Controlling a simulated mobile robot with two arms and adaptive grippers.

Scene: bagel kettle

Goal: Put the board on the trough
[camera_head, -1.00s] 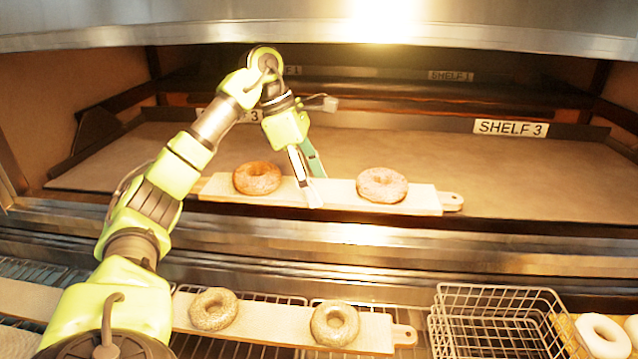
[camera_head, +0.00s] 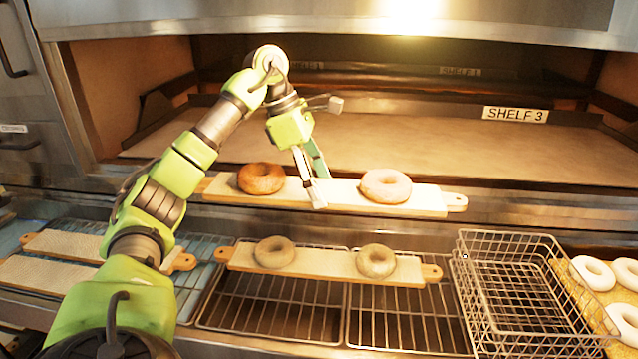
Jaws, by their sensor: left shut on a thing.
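A pale wooden board (camera_head: 342,193) with a knob handle at each end carries two bagels, a brown one (camera_head: 261,178) on the left and a lighter one (camera_head: 385,186) on the right. My left gripper (camera_head: 317,188) is shut on the board between the bagels, and holds it in front of the oven opening. Below the oven, a trough with wire racks (camera_head: 275,312) runs along the front. A second board (camera_head: 325,262) with two seeded bagels rests across those racks. My right gripper is not in view.
Two empty boards (camera_head: 65,245) lie at the left of the trough. A wire basket (camera_head: 520,290) stands at the right, beside several pale bagels (camera_head: 594,273). The oven deck (camera_head: 400,152), marked Shelf 3, is bare. The racks in front of the second board are clear.

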